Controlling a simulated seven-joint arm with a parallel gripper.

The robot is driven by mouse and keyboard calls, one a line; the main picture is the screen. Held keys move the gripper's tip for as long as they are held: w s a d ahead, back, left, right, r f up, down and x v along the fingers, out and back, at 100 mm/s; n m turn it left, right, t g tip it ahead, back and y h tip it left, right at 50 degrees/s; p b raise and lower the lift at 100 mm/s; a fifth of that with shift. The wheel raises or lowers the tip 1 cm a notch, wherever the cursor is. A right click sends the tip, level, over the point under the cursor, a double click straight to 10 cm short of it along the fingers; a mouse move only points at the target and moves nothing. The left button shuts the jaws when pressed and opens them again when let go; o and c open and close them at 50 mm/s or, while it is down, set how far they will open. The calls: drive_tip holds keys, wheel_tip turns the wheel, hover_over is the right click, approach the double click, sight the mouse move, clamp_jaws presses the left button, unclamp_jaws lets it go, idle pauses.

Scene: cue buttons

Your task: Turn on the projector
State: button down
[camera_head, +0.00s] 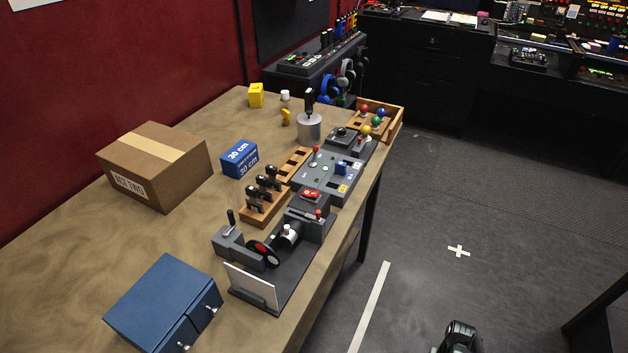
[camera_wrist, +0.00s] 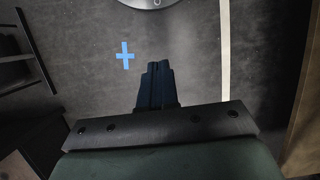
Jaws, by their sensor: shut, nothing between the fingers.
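What looks like the projector is a dark grey device (camera_head: 304,226) near the table's right edge. It has a red rocker switch (camera_head: 311,194) on top and a small red-tipped lever (camera_head: 318,213). A round lens part (camera_head: 289,233), a disc with coloured windows (camera_head: 264,254) and a white upright screen (camera_head: 250,287) stand in front of it. Whether it is on cannot be told. My gripper (camera_wrist: 158,70) is shut and empty over the floor in the wrist view. A dark part of my arm shows at the bottom of the head view, well away from the table.
The wooden table (camera_head: 60,255) also holds a grey button panel (camera_head: 330,177), a wooden lever block (camera_head: 264,203), a cardboard box (camera_head: 155,165), a blue drawer box (camera_head: 163,303) and a tray of coloured balls (camera_head: 388,122). Open floor (camera_head: 430,240) lies right of the table.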

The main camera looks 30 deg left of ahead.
drive_tip(key=w+a+r+n+t, duration=0.2)
drive_tip(key=w+a+r, duration=0.2)
drive_tip(key=w+r, duration=0.5)
drive_tip(key=w+a+r+n+t, duration=0.1)
drive_tip(key=w+a+r, duration=0.2)
drive_tip(key=w+r, duration=0.65)
drive_tip(key=w+a+r+n, duration=0.3)
drive_tip(key=w+a+r, duration=0.1)
drive_tip(key=a+r, duration=0.45)
drive_tip(key=s+a+r+n+y, duration=0.1)
drive_tip(key=a+r+n, duration=0.5)
drive_tip(key=a+r, duration=1.2)
drive_tip(key=s+a+r+n, duration=0.3)
drive_tip(key=s+a+r, duration=0.2)
drive_tip(key=r, duration=0.5)
drive_tip(key=s+a+r+n, duration=0.3)
drive_tip(key=s+a+r, duration=0.2)
drive_tip(key=r, duration=0.5)
drive_tip(key=shift+s+a+t, duration=0.2)
drive_tip(key=shift+a+t, duration=0.1)
drive_tip(key=shift+a, duration=0.2)
drive_tip(key=shift+f, duration=0.15)
